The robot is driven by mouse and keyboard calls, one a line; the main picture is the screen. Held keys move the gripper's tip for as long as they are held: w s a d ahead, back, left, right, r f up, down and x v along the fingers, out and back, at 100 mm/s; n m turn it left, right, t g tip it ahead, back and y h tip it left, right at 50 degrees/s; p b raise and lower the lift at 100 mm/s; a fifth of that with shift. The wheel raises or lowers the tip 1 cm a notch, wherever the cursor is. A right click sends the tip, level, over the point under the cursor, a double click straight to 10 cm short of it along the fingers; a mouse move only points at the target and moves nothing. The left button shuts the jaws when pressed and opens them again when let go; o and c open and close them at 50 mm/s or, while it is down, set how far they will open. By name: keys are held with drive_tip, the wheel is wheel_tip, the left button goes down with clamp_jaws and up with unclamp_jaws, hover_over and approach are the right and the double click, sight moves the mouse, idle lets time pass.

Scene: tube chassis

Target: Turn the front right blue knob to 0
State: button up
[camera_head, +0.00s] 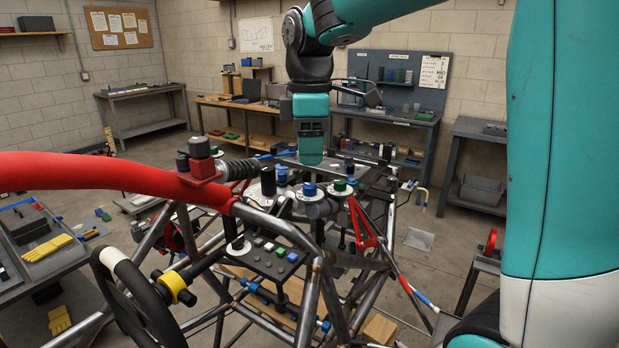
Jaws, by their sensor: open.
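A blue knob (309,189) sits on a white round dial at the near right of the knob group, on the tube chassis. A second blue knob (281,175) sits behind it to the left. A green knob (340,185) on a white dial is just to its right. The dial markings are too small to read. My gripper (310,158) points down above and behind the front blue knob, apart from it in the picture. It is open and seen edge-on, so the finger gap is hidden. Nothing shows in it.
A thick red padded tube (110,172) crosses the left. A black cylinder (268,181) stands left of the knobs. A black panel with small buttons (270,255) is nearer. A steering wheel (125,300) is at lower left, and metal tubes surround the knobs.

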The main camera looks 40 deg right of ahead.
sight(310, 185)
wheel_tip(310, 185, down, 7)
drive_tip(key=shift+r+p, duration=0.2)
drive_tip(key=shift+p, duration=0.15)
drive_tip(key=shift+c, duration=0.2)
drive_tip(key=c, duration=0.9)
